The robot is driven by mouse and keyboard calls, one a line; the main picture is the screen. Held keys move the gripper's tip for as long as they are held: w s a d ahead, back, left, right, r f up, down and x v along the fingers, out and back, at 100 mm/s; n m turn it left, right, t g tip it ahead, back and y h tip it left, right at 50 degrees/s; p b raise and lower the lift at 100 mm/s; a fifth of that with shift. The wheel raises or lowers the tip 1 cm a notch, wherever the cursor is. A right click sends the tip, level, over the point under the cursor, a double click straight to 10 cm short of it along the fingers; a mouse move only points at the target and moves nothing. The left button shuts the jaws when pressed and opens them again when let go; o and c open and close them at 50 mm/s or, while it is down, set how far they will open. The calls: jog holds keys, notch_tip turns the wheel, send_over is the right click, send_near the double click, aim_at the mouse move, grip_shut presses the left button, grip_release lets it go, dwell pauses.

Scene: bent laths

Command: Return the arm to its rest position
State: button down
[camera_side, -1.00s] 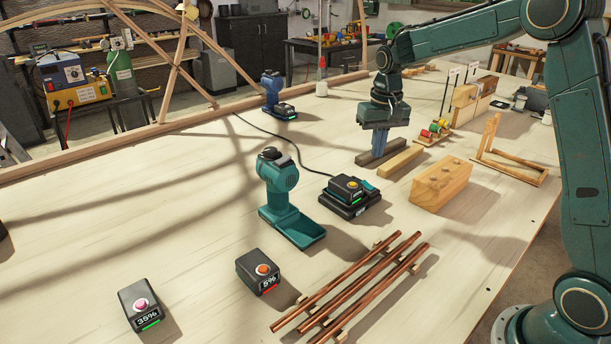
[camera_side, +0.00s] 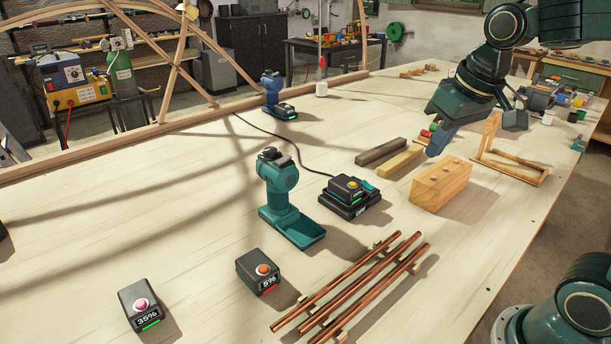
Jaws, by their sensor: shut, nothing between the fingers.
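My gripper (camera_side: 436,147) is at the upper right, above the far side of the wooden block with holes (camera_side: 441,184). It is tilted, with its blue fingers pointing down and to the left. The fingers are shut with nothing between them. My arm reaches back to the upper right, and my base (camera_side: 560,320) shows at the lower right.
A dark bar (camera_side: 381,151) and a pale wooden bar (camera_side: 401,162) lie left of my gripper. A wooden frame (camera_side: 510,168) stands to its right. A charger (camera_side: 350,195), a teal tool (camera_side: 283,200) and copper rods (camera_side: 350,285) occupy the bench (camera_side: 130,220). The bench's left part is mostly clear.

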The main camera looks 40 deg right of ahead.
jog(key=s+a+f+n+t, duration=0.1)
jog(key=s+a+f+n, duration=0.1)
jog(key=s, duration=0.8)
jog(key=shift+s+a+t, duration=0.25)
jog(key=shift+s+t, duration=0.1)
jog(key=shift+t, duration=0.05)
